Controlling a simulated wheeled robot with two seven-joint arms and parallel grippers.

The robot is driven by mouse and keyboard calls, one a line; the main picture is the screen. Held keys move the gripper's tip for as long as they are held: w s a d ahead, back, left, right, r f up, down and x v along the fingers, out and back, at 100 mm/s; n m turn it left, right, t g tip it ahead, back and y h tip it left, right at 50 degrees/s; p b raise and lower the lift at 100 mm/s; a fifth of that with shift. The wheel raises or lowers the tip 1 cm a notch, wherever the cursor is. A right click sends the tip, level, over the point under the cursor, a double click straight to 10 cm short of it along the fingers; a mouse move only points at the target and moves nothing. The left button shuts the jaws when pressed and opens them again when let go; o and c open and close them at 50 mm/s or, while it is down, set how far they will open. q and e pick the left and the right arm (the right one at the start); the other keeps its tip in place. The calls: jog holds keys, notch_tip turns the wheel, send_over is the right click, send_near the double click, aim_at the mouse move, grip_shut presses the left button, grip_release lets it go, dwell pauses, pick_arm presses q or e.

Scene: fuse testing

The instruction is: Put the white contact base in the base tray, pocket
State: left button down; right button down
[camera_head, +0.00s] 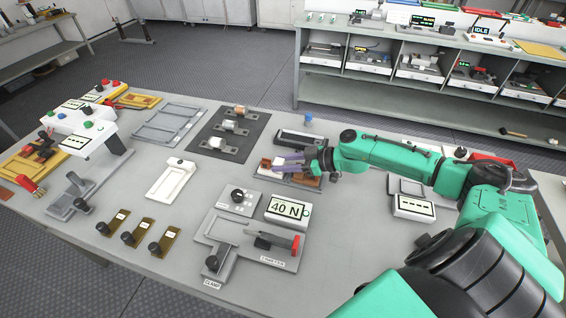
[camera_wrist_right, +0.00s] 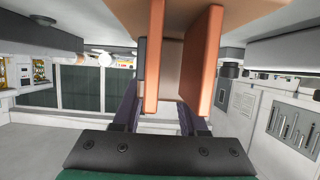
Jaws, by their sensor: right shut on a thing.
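My right gripper (camera_head: 287,161) reaches in from the right to the middle of the table, over a low board (camera_head: 300,182) with brown parts. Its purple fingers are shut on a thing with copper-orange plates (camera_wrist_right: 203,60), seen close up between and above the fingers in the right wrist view. I cannot tell whether this is the white contact base, as its body is largely hidden. A grey tray (camera_head: 148,133) with long compartments lies at the back left. My left gripper is out of view.
A dark mat (camera_head: 213,162) with metal fixtures lies left of the gripper. In front stand a 40 N display (camera_head: 287,210) and a clamp fixture (camera_head: 250,243). Several brass plates (camera_head: 138,231) lie front left, near white button stands (camera_head: 90,125). Bare table surrounds the white tray.

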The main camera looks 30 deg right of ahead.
jog(key=shift+f, duration=0.15)
jog(key=shift+c, duration=1.8)
grip_release()
